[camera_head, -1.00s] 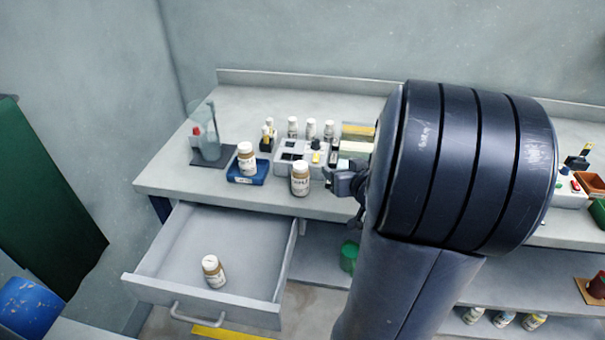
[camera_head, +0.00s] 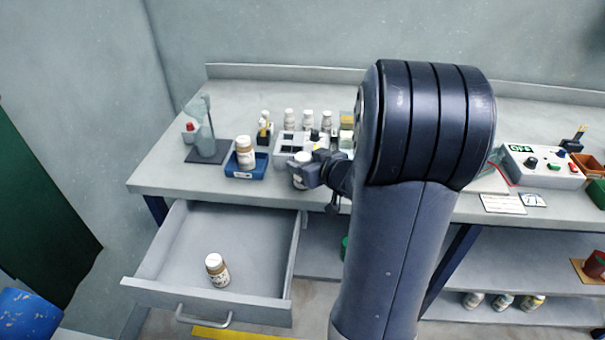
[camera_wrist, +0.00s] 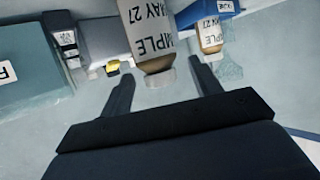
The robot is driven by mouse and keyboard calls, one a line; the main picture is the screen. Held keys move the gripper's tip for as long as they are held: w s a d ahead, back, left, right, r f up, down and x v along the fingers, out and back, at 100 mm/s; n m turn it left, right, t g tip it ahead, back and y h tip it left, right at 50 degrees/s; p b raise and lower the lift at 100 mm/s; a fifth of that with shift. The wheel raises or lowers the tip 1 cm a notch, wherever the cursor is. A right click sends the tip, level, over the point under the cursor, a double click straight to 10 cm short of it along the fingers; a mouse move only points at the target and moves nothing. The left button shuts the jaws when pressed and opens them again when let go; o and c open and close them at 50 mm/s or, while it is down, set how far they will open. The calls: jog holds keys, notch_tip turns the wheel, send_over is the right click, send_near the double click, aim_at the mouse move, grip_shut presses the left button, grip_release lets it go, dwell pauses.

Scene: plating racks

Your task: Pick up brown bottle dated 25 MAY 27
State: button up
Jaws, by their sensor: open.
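A brown bottle with a white cap (camera_head: 298,180) stands on the bench near its front edge. My gripper (camera_head: 312,173) is open beside it and hides part of it. In the wrist view this bottle (camera_wrist: 148,40) appears inverted, its cap between and just beyond my open fingers (camera_wrist: 163,85). Its label shows "MPLE" and "MAY 27"; the day is cut off. A second brown bottle (camera_head: 245,152) stands in a blue tray (camera_head: 247,172); its label in the wrist view (camera_wrist: 209,32) also shows "MAY 2" in part.
Several white-capped bottles (camera_head: 290,120) stand behind a grey device (camera_head: 285,150). A dark stand with a clear shield (camera_head: 205,145) is at the left. The open drawer (camera_head: 180,255) juts out below the bench. A control box (camera_head: 540,168) is at the right.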

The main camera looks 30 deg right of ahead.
jog(key=shift+x, duration=1.15)
jog(key=c, duration=0.9)
